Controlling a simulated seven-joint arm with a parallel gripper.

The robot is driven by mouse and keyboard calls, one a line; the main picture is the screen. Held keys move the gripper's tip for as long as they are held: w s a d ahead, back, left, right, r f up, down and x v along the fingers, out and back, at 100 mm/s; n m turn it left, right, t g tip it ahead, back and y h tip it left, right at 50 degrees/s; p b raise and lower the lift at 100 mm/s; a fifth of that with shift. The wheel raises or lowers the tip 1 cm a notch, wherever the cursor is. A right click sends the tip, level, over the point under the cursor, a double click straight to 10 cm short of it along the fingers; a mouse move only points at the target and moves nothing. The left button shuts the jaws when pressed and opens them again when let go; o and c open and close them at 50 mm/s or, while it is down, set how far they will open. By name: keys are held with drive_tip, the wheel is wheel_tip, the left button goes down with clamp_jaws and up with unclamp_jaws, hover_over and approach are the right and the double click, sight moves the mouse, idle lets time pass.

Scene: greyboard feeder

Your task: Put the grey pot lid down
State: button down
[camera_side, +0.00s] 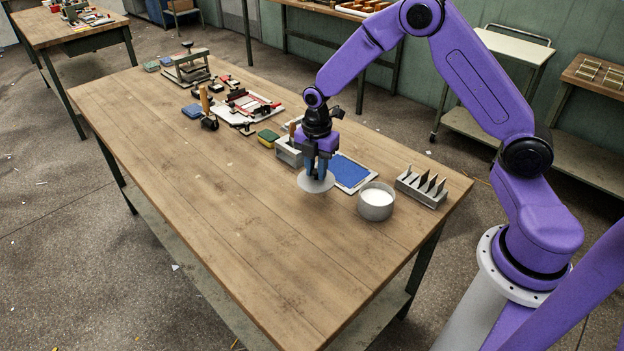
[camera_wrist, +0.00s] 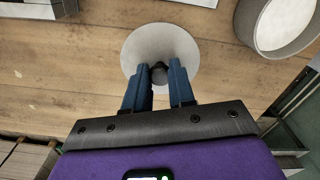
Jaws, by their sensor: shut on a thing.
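The grey pot lid (camera_side: 316,184) is a flat round disc held level under my gripper (camera_side: 316,172) in the side view. In the wrist view the lid (camera_wrist: 178,45) lies beyond the fingertips, and my gripper (camera_wrist: 160,72) is shut on its dark knob (camera_wrist: 159,73). The lid appears close above the wooden table (camera_side: 215,210); whether it touches is hard to tell. An open grey pot (camera_side: 376,208) with a white inside stands to the right of the lid, apart from it. The pot also shows at the upper right of the wrist view (camera_wrist: 263,43).
A slotted grey holder (camera_side: 421,187) stands right of the pot. A blue pad on a white board (camera_side: 350,172) and a grey box (camera_side: 289,153) lie behind the lid. A green-yellow sponge (camera_side: 268,138) is farther left. The table's front left is clear.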

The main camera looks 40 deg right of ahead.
sight(312, 178)
drive_tip(key=shift+w+f, duration=0.65)
drive_tip(key=shift+f, duration=0.1)
drive_tip(key=shift+w+f, duration=0.1)
drive_tip(key=shift+f, duration=1.55)
drive_tip(key=shift+f, duration=0.1)
drive_tip(key=c, duration=0.9)
unclamp_jaws()
drive_tip(key=shift+c, duration=0.2)
wheel_tip(312, 178, up, 12)
